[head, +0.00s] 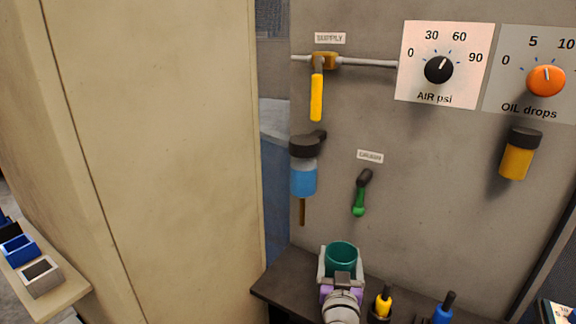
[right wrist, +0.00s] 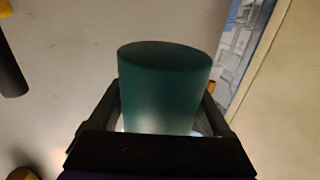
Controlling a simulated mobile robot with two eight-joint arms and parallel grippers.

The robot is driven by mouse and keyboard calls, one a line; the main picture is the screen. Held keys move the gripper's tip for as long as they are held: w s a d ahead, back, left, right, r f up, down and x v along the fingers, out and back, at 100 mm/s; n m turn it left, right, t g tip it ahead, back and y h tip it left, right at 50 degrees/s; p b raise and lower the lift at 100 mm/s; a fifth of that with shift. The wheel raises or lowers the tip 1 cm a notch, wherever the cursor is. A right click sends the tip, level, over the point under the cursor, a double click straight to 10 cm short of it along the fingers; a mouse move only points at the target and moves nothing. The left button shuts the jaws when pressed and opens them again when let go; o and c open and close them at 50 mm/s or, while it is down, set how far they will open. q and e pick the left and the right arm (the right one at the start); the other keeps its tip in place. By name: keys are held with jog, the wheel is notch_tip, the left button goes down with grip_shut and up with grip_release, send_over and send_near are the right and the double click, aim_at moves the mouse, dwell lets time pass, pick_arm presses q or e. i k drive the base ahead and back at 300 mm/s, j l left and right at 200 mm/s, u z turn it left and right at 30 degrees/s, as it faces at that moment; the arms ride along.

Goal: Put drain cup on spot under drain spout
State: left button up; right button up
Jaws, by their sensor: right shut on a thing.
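The teal drain cup (head: 341,256) is upright between the fingers of my right gripper (head: 341,270), which is shut on it. In the right wrist view the cup (right wrist: 163,90) fills the middle, with a finger on each side. The cup is over or just above the dark shelf; I cannot tell if it touches. The brown drain spout (head: 302,212) hangs below the blue bowl (head: 303,180), up and left of the cup. I cannot make out a marked spot on the shelf beneath it. My left gripper is not in view.
The dark shelf (head: 278,287) looks bare left of the cup. A yellow-topped tool (head: 383,302) and a blue one (head: 444,310) stand to its right. A green-tipped lever (head: 360,195) hangs on the panel above the cup. A beige cabinet (head: 150,150) stands left.

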aim_at(300, 272)
jog(key=k+j, duration=0.15)
jog(key=k, duration=0.35)
jog(key=k+j, duration=0.15)
jog(key=k, duration=0.3)
